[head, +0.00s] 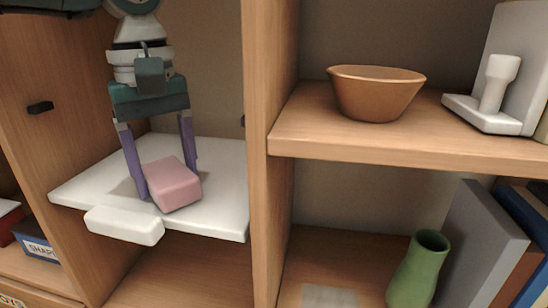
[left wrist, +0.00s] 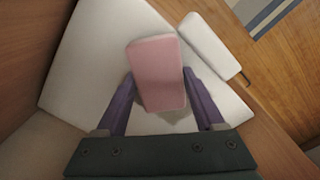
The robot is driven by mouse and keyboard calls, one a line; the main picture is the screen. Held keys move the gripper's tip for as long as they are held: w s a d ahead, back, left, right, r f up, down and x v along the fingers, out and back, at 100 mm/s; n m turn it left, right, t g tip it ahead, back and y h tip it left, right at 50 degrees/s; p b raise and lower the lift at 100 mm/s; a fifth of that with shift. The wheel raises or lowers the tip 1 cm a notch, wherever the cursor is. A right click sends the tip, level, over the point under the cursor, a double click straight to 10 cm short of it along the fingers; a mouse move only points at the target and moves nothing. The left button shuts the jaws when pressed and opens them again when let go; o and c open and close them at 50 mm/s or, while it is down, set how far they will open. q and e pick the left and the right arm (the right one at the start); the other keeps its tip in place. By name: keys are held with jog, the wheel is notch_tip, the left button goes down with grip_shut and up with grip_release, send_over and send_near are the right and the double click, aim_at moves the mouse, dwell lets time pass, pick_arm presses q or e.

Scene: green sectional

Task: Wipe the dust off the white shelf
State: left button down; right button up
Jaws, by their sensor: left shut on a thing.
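The white shelf (head: 222,173) is set in the left bay of the wooden unit; it also shows in the left wrist view (left wrist: 82,62). My left gripper (head: 168,178) reaches down over it with its purple fingers shut on a pink block (head: 172,184). The block also shows between the fingers in the left wrist view (left wrist: 157,72). It is at or just above the shelf's surface; I cannot tell if it touches. A grey shadowy patch shows beside the block in the wrist view; I cannot tell if it is dust. My right gripper is not in view.
A white rounded block (head: 124,225) sits at the shelf's front edge. A wooden upright (head: 268,200) borders the shelf on the right. Beyond it are a brown bowl (head: 375,92), a white bookend (head: 490,100), a green vase (head: 418,270) and books. Boxes stand lower left.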

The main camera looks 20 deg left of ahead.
aim_at(120, 188)
pick_arm(q)
jog(key=a, duration=0.1)
jog(key=s+a, duration=0.1)
jog(key=a, duration=0.2)
jog(key=shift+s+f, duration=0.15)
jog(key=shift+s, duration=0.15)
jog(key=shift+a, duration=0.25)
jog(key=shift+s+a+p, duration=0.25)
jog(key=shift+a, duration=0.7)
jog(key=shift+s+a+p, duration=0.2)
jog(key=shift+a, duration=0.75)
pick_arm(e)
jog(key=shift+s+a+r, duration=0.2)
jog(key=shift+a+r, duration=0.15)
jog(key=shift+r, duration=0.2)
